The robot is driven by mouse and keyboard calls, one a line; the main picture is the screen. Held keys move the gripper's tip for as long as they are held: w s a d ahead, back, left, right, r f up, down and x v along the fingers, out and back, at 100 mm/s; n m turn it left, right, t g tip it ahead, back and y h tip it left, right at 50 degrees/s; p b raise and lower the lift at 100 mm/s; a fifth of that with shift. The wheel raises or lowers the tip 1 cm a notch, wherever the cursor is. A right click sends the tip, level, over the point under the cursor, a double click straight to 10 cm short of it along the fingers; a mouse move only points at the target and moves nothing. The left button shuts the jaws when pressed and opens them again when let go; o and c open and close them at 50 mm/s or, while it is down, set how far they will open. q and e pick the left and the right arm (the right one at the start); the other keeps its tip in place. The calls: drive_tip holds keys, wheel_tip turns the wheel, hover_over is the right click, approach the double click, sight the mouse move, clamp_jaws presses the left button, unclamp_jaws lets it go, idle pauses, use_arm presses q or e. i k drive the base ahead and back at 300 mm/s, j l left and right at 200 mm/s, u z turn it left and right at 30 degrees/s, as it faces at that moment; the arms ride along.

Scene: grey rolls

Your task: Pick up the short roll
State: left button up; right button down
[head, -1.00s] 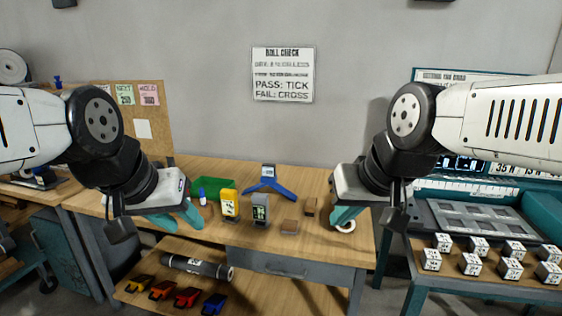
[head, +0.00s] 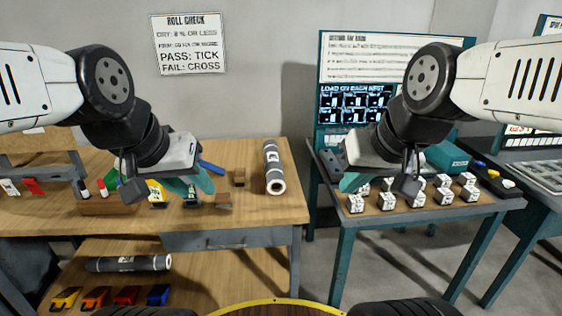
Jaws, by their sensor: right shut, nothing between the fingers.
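One grey roll (head: 272,160) lies on the right end of the wooden bench, its white-ringed end facing me. A second grey roll (head: 128,263) lies sideways on the lower shelf of the bench. The bench roll is seen foreshortened, so I cannot tell for sure which is shorter. My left gripper (head: 190,186) hangs over the bench, left of the bench roll and apart from it; I cannot tell how its teal fingers stand. My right gripper (head: 350,183) is shut and empty, right of the bench roll, in front of the teal-framed station.
The teal-framed table (head: 400,222) at right holds several white cubes (head: 444,195). A floor gap separates it from the bench (head: 215,222).

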sight(276, 184)
drive_tip(key=u, duration=3)
drive_tip(key=z, duration=3)
drive_tip(key=i+j, duration=0.15)
drive_tip(key=i, duration=0.45)
drive_tip(key=i+j+u, duration=0.15)
drive_tip(key=i, duration=0.45)
